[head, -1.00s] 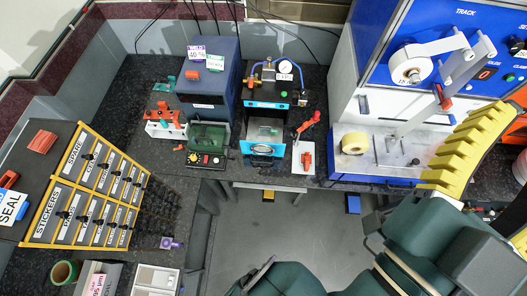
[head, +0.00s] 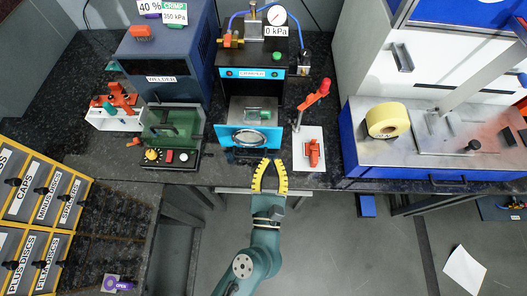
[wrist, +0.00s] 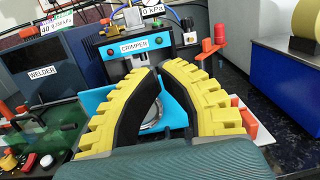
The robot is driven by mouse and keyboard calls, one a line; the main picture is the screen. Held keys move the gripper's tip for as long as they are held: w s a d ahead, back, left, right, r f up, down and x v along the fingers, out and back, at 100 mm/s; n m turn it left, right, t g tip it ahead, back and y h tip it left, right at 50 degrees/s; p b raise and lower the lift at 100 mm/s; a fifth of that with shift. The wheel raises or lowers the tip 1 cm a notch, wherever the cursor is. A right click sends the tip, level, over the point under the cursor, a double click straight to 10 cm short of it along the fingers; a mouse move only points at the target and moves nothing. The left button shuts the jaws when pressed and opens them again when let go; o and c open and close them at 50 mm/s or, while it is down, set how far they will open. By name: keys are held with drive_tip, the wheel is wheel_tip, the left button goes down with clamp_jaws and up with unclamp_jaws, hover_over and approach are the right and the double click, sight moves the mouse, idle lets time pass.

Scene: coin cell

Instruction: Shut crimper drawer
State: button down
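The crimper (head: 254,88) is a black machine with a blue label strip. Its drawer (head: 228,133) has a light-blue front with an oval silver handle and stands pulled out toward me. A small greenish clear item (head: 258,115) shows inside the drawer. My gripper (head: 270,161), with yellow ribbed fingers, is just in front of the drawer's front, pointing at it. The fingers are partly open, with a narrow gap at the tips and nothing seen between them. In the wrist view the fingers (wrist: 160,70) cover much of the drawer (wrist: 95,100); contact cannot be told.
Left of the crimper stands the welder (head: 165,80) with a green front unit (head: 172,130). On the right, a white plate (head: 308,150) carries a red-handled lever (head: 313,100). A blue-sided bench with a yellow tape roll (head: 388,120) is further right. Open floor lies in front.

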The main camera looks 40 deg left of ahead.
drive_tip(key=g+b, duration=0.2)
drive_tip(key=b, duration=0.3)
approach(260, 141)
drive_tip(key=v, duration=0.6)
drive_tip(key=x, duration=1.4)
drive_tip(key=shift+w+a+p, duration=0.1)
drive_tip(key=shift+a+p, duration=0.05)
drive_tip(key=shift+p, duration=0.25)
